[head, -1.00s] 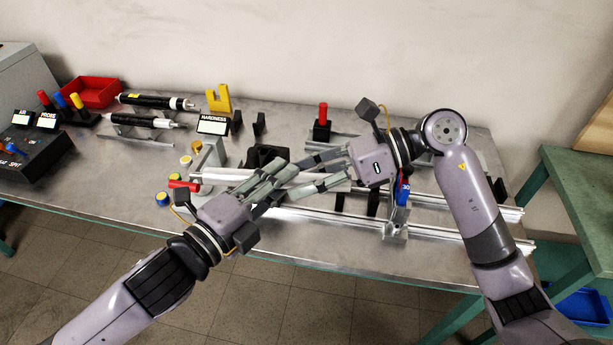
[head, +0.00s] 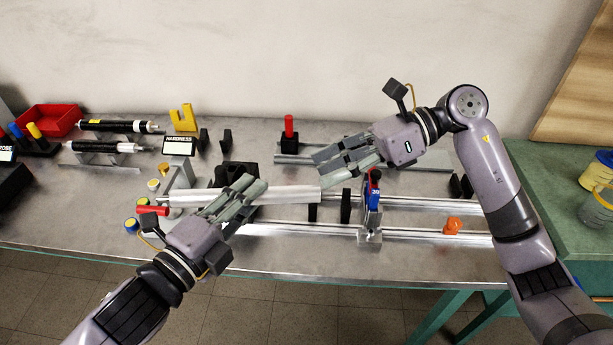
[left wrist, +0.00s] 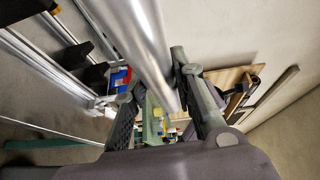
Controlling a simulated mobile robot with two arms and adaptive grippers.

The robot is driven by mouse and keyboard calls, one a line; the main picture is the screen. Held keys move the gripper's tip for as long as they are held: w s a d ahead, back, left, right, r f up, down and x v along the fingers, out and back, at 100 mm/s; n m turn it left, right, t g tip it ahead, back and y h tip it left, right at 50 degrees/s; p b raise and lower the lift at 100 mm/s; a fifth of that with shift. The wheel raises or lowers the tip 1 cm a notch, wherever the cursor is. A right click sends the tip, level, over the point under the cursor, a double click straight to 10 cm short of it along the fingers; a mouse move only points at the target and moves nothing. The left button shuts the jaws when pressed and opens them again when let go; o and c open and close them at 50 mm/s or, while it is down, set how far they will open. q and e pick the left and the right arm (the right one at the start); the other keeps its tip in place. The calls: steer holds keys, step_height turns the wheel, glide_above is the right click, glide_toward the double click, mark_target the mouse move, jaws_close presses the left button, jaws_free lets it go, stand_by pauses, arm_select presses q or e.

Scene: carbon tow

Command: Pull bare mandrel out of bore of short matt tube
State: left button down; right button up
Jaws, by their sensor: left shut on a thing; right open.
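A bare silver cylinder, which looks like the mandrel (head: 290,194), lies roughly level above the rails in the head view. My left gripper (head: 236,200) is shut on it left of its middle; in the left wrist view the mandrel (left wrist: 145,45) runs between the fingers. No matt tube shows around the visible length; the gripped part is hidden by the fingers. My right gripper (head: 328,166) is open and empty, just beyond the mandrel's right end. Two black tubes with silver ends, an upper one (head: 105,126) and a lower one (head: 100,147), rest at the left; I cannot tell if either is the short matt tube.
Two long rails (head: 420,204) run along the bench with black supports (head: 346,206), a blue and red clamp (head: 373,192) and an orange piece (head: 452,224). A red-handled block (head: 289,130), a HARDNESS sign (head: 178,145) and a red bin (head: 52,119) stand behind.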

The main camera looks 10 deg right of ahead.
arm_select(q)
steer(key=shift+r, duration=0.1)
steer(key=shift+d, duration=0.2)
arm_select(e)
steer(key=s+d+f+m+t, duration=0.2)
steer(key=d+m, duration=0.3)
steer(key=m, duration=1.1)
steer(key=s+d+f+m+t, duration=0.15)
steer(key=d+m, duration=0.25)
steer(key=m, duration=1.1)
arm_select(q)
steer(key=d+f, duration=0.5)
steer(key=d, duration=0.2)
steer(key=shift+d, duration=0.3)
arm_select(e)
steer(key=x, duration=1.1)
steer(key=shift+w+a+m, duration=0.3)
steer(key=shift+a, duration=0.05)
